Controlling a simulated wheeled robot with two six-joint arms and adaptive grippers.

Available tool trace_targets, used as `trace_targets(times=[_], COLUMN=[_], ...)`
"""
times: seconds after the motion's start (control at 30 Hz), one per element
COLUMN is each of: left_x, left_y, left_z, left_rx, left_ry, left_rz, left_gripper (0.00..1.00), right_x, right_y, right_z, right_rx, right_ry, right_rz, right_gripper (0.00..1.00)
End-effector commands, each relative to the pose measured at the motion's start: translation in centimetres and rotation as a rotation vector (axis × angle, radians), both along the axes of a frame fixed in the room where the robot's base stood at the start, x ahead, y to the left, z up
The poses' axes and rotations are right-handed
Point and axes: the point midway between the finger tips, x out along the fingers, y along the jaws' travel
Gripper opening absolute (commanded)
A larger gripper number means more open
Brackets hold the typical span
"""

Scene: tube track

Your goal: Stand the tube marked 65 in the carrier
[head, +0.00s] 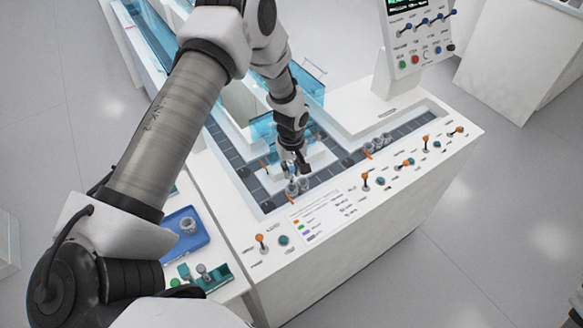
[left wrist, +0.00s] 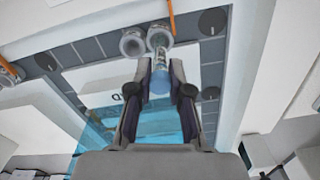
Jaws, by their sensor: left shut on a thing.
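My left gripper (head: 300,168) is shut on a slim clear tube (left wrist: 159,57) with a blue part between the fingers. In the left wrist view the gripper (left wrist: 160,73) holds the tube with its far end at the mouth of a round grey carrier (left wrist: 160,36). I cannot tell how far the tube is inside it. A second carrier (left wrist: 132,42) stands right beside, and looks empty. In the head view the two carriers (head: 298,186) stand on the dark track below the gripper. The number on the tube is not readable. Only a dark sliver, possibly my right gripper, shows at the lower right edge.
The dark track (head: 330,182) runs along the white machine, with orange levers along its front. Clear blue guards (head: 262,128) stand close behind the gripper. A blue tray (head: 190,243) with a grey carrier and a green holder (head: 217,277) lie at lower left.

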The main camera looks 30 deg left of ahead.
Motion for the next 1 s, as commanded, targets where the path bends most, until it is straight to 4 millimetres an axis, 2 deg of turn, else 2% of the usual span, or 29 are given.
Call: trace_targets(times=[0.27,0.3,0.37,1.0], left_x=[0.02,0.02,0.01,0.03], left_y=[-0.01,-0.01,-0.01,-0.01], left_z=[-0.12,-0.12,-0.12,0.14], left_rx=[0.0,0.0,0.0,-0.001], left_ry=[0.0,0.0,0.0,-0.001], left_rz=[0.0,0.0,0.0,0.0], left_gripper=[0.01,0.29,0.48,0.48], right_x=[0.0,0.0,0.0,0.0], right_y=[0.0,0.0,0.0,0.0], right_z=[-0.03,-0.03,-0.03,-0.02], right_rx=[0.0,0.0,0.0,0.0], right_ry=[0.0,0.0,0.0,0.0], right_rz=[0.0,0.0,0.0,0.0], right_gripper=[0.4,0.4,0.4,0.4])
